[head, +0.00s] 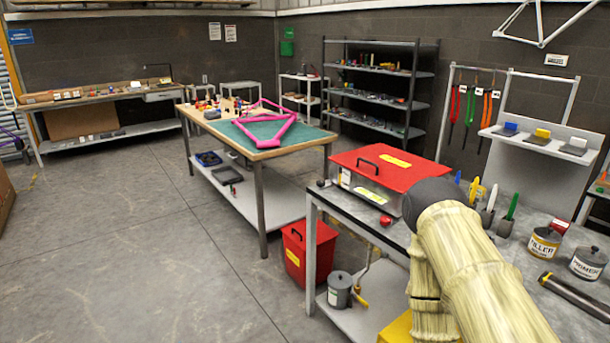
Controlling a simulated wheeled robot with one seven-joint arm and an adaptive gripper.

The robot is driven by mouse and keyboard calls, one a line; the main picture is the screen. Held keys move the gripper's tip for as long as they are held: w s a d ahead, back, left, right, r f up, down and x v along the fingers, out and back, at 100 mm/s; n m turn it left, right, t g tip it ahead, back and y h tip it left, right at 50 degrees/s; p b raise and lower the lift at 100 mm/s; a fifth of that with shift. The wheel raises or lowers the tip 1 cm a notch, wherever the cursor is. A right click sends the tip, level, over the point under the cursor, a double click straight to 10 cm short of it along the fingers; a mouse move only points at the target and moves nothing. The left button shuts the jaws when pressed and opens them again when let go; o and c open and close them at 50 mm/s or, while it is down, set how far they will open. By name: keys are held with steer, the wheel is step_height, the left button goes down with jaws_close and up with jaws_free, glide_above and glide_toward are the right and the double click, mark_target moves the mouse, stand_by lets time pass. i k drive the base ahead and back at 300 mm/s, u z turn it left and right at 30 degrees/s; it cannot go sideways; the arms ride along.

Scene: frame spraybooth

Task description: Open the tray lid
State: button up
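A tray with a red lid (375,165) stands on the near workbench at centre right. The lid lies flat and looks closed over a grey metal body (350,183). A dark handle (368,162) is on the lid's left part, and a yellow label (395,160) lies near its middle. A pale label shows on the tray's front. My arm's pale yellow links and dark rounded joint stand in front of the tray's right side and hide part of it. My gripper is not visible.
A red knob (386,220) is near the tray's front. Filler (544,243) and primer (588,262) cans, upright tools and a dark tube (575,296) crowd the bench's right. A red bin (308,250) stands on the floor left of the bench. Open floor lies at left.

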mark_target(395, 170)
steer(key=z, duration=0.75)
steer(key=k, duration=0.2)
steer(key=u, duration=1.95)
steer(key=i, duration=1.15)
steer(key=z, duration=0.75)
steer(key=i, duration=0.8)
steer(key=z, duration=0.9)
